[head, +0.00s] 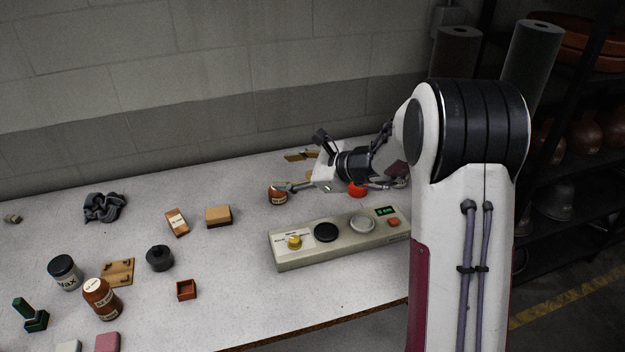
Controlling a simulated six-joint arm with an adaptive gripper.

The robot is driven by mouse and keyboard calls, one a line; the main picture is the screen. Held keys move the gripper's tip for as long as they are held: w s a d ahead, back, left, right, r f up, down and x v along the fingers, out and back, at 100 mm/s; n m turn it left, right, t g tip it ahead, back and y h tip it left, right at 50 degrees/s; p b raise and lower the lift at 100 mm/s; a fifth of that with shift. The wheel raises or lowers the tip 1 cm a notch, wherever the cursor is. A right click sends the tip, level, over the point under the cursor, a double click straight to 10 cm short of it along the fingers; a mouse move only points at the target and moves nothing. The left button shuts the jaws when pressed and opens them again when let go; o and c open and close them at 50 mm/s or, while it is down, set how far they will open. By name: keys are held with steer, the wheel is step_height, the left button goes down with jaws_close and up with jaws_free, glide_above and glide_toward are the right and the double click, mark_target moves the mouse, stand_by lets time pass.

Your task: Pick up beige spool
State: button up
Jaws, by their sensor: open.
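My gripper (300,187) is open over the back middle of the table, reaching in from the right with its fingers pointing left. A small tan patch (309,175) shows just behind the fingers, mostly hidden; it may be the beige spool, but I cannot tell its shape. A small orange-brown jar with a pale label (278,196) stands at the left fingertip; I cannot tell whether they touch. No other thing in view reads clearly as a beige spool.
A beige control box (345,252) with knobs and a display lies in front of my gripper. A red round thing (357,190) is close behind it. A tan block (218,216), black pot (160,258), wax jar (66,272) and grey cloth (104,207) lie left. The back-left table is mostly clear.

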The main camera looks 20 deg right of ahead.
steer(key=w+d+f+m+t+h, duration=0.1)
steer(key=w+d+f+m, duration=0.1)
steer(key=d+f+m, duration=0.1)
steer(key=w+d+f+m+t+h, duration=0.1)
steer(key=w+d+f+m, duration=0.2)
steer(key=d+f, duration=0.3)
steer(key=w+d+f+m+h, duration=0.1)
steer(key=w+d+f+m, duration=0.2)
steer(key=d+f, duration=0.1)
steer(key=shift+w+d+f+m+t+h, duration=0.2)
steer(key=shift+d+f+m+t+h, duration=0.1)
steer(key=shift+f+m+t, duration=0.1)
steer(key=shift+a, duration=0.1)
steer(key=shift+x, duration=1.3)
steer(key=shift+x, duration=2.6)
steer(key=shift+r, duration=0.15)
steer(key=c, duration=0.9)
